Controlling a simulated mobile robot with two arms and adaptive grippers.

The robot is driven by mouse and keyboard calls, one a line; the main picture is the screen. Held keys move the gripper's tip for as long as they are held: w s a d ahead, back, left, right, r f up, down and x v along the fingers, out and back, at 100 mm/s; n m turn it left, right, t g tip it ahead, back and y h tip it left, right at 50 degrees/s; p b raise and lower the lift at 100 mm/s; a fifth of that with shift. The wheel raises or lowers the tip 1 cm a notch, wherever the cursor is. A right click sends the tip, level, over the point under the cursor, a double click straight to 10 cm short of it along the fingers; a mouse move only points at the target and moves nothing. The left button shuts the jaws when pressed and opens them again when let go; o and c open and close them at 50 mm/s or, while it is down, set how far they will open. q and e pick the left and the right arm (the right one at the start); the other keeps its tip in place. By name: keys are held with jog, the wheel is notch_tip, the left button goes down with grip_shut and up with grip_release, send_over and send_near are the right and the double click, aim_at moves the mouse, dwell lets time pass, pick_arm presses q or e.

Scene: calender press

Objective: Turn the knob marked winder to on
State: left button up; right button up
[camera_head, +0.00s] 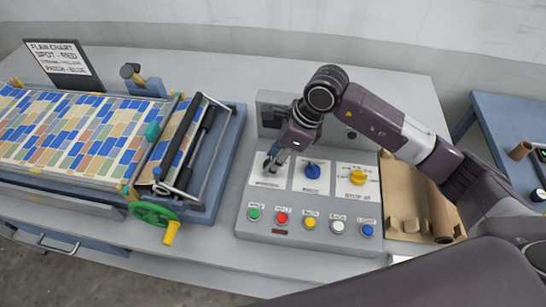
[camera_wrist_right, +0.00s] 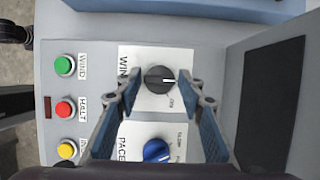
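The winder knob (camera_wrist_right: 158,80) is a round black dial with a white pointer line, on a white plate whose partly hidden label starts "WIN". In the right wrist view its pointer points to the right. My right gripper (camera_wrist_right: 161,86) is open, with one finger on each side of the knob and visible gaps between. I cannot tell how far the fingertips are above the panel. In the head view the right gripper (camera_head: 273,163) is over the leftmost plate of the grey control panel (camera_head: 250,237) and largely hides the knob. My left gripper is not in view.
A blue knob (camera_head: 312,171) and a yellow knob (camera_head: 357,177) sit right of the winder plate. Several coloured buttons (camera_head: 310,223) line the panel's front. The press with a green handwheel (camera_head: 153,214) stands left. A cardboard tray (camera_head: 402,192) lies right.

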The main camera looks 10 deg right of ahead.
jog(key=c, duration=0.7)
jog(key=m+b, duration=0.2)
jog(key=shift+f+t+b, duration=0.15)
jog(key=shift+t+b, duration=0.15)
jog(key=shift+t, duration=0.1)
jog(key=m+t+h+b, duration=0.1)
jog(key=m+b, duration=0.2)
jog(key=shift+a+m, duration=0.15)
jog(key=shift+m, duration=0.25)
jog(key=m+b, duration=0.2)
jog(key=m+h+b, duration=0.1)
jog(key=m, duration=0.1)
jog(key=shift+s+a+t+h+b, duration=0.1)
jog(key=shift+t+h+b, duration=0.2)
jog(key=shift+t+b, duration=0.1)
jog(key=shift+r+m+h+b, duration=0.2)
jog(key=shift+m+h+b, duration=0.35)
jog(key=shift+m, duration=0.55)
